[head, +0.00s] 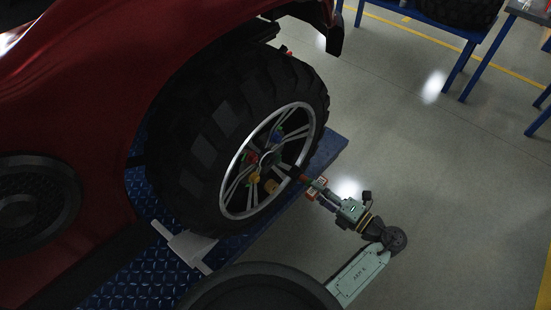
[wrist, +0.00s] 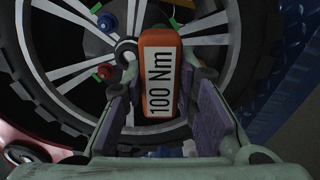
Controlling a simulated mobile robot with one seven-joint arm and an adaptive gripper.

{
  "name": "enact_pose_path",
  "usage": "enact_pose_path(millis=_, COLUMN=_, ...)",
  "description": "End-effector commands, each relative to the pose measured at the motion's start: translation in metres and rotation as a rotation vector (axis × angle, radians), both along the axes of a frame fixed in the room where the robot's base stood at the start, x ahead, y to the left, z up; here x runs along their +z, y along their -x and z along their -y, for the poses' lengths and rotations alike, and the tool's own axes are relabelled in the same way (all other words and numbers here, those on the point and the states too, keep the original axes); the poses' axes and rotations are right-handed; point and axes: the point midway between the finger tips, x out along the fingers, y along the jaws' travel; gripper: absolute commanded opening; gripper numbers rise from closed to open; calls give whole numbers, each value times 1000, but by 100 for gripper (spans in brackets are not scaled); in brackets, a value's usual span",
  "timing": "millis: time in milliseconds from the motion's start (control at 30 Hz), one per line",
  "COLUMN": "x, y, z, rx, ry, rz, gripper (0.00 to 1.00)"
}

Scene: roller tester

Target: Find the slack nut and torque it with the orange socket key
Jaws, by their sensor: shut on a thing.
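The orange socket key (wrist: 160,40), labelled "100 Nm", stands between my gripper's (wrist: 160,85) fingers in the wrist view. In the head view my gripper (head: 320,188) is at the right side of the wheel (head: 262,165), with the key's orange part (head: 309,192) in its jaws. The key's far end points at the wheel; whether it sits on a nut is hidden. Coloured nuts show around the hub: a blue nut (head: 278,135), a red nut (head: 251,157) and a yellow nut (head: 256,177). The wrist view also shows the blue nut (wrist: 105,22). I cannot tell which nut is slack.
The wheel belongs to a dark red vehicle (head: 90,100) and stands over a blue tread-plate platform (head: 120,285). A grey bracket (head: 188,245) lies at the tyre's foot. Blue-legged tables (head: 465,70) stand at the back right. The floor to the right is clear.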

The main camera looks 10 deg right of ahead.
Motion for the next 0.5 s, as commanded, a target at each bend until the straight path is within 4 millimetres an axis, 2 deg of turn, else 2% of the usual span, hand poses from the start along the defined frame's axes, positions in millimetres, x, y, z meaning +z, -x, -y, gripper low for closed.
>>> enact_pose_path(millis=267, x=-2, y=0, z=0, rx=0, ry=25, rz=20, gripper=0)
enact_pose_path(millis=500, x=-6, y=0, z=0, rx=-1, ry=155, rz=123, gripper=0)
